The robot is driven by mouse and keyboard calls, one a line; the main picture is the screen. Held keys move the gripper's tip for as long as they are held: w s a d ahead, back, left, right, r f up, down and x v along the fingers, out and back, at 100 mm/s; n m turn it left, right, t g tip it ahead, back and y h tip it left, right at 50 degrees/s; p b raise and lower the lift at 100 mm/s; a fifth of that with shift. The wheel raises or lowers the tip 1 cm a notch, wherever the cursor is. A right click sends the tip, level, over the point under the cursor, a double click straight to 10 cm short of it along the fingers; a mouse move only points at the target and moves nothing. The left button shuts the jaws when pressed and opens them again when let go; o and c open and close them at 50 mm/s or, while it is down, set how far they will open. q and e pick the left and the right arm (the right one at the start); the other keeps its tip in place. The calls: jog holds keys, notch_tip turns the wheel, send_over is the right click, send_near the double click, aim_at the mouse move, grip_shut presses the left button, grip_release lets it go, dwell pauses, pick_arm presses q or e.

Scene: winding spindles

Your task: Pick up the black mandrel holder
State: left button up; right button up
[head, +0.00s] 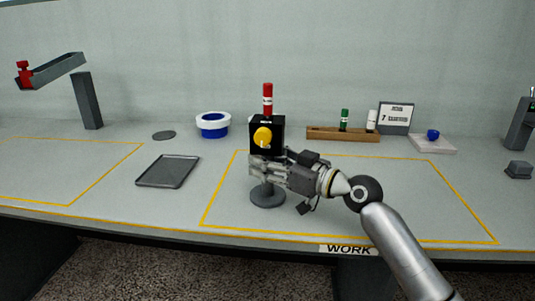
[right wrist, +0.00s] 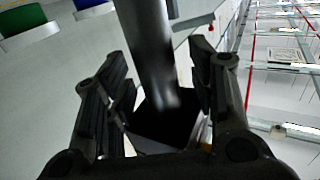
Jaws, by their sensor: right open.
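The black mandrel holder (head: 277,128) stands upright on a round grey base (head: 267,197) inside the yellow-outlined work area. Its black box has a yellow round knob (head: 263,137) on the front, and a red spindle (head: 267,98) with a white band rises above it. My right gripper (head: 257,167) is level with the stem, just below the box, and hides most of the stem. In the right wrist view a dark cylindrical stem (right wrist: 148,45) runs between the open fingers to a black block (right wrist: 165,125). I cannot tell whether the fingers touch it. My left gripper is not in view.
A grey tray (head: 168,171), a dark disc (head: 164,135) and a blue-white ring (head: 213,125) lie to the left. A wooden rack (head: 325,133) with green and white spindles stands behind, right. A grey post (head: 88,100) stands far left. The right work area is mostly clear.

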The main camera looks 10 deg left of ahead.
aim_at(271, 132)
grip_shut()
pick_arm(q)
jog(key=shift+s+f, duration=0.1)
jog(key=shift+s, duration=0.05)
pick_arm(e)
jog(key=shift+r, duration=0.15)
jog(key=shift+r, duration=0.55)
notch_tip(271, 132, up, 2)
jog(key=shift+r+p, duration=0.15)
jog(key=shift+p, duration=0.25)
jog(key=s+r, duration=0.1)
jog(key=s+r+p, duration=0.1)
jog(key=s+r, duration=0.2)
jog(key=r, duration=0.1)
jog(key=shift+s+d+r+p, duration=0.25)
jog(key=shift+d+p, duration=0.05)
jog(key=shift+p, duration=0.05)
pick_arm(q)
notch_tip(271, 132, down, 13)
jog(key=p, duration=0.1)
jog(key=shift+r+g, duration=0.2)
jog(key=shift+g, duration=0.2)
pick_arm(e)
jog(key=s+d+r, duration=0.1)
jog(key=s+r, duration=0.3)
jog(key=s, duration=0.5)
jog(key=shift+s, duration=0.2)
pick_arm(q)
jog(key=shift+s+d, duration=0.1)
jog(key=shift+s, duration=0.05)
